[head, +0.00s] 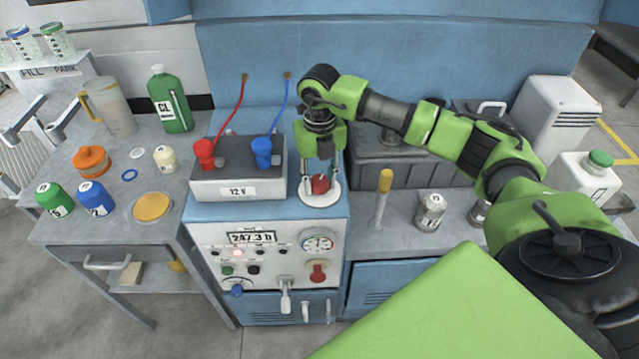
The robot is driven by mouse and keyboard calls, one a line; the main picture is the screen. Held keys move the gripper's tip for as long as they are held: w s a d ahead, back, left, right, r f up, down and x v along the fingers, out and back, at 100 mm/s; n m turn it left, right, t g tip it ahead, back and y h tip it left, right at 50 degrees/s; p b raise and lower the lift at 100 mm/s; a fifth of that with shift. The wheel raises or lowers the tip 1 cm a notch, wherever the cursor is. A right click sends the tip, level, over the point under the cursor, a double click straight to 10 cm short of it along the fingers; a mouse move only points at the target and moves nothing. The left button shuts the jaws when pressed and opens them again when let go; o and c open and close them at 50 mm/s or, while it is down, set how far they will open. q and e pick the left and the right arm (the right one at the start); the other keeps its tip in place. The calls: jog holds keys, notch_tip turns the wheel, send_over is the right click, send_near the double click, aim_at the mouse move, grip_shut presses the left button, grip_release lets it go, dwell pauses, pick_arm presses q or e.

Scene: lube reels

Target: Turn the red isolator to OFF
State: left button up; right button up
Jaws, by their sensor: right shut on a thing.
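The red isolator (320,185) is a red knob on a round white plate (322,198). It sits on top of the blue cabinet, right of the 12 V battery. My right gripper (320,176) points down from above and is shut on the red knob. The fingers partly cover the knob, and I cannot read its position or any ON or OFF marking. My left gripper is not in view.
The 12 V battery (237,172), with red and blue clamps, stands close left of the gripper. A yellow-topped stick (383,195) and a can (430,212) stand to the right. The front panel (270,258) has a gauge, a lit display and a red handle.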

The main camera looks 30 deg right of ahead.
aim_at(319, 180)
jog(key=n+b, duration=0.2)
jog(key=n, duration=0.1)
jog(key=shift+f+n, duration=0.1)
jog(key=shift+n, duration=0.3)
jog(key=n+b, duration=0.2)
jog(key=n, duration=0.1)
jog(key=shift+n, duration=0.3)
jog(key=n+b, duration=0.2)
jog(key=n, duration=0.2)
jog(key=shift+n+b, duration=0.6)
jog(key=shift+n, duration=1)
jog(key=shift+r, duration=0.2)
jog(key=o, duration=1.1)
notch_tip(319, 180, up, 12)
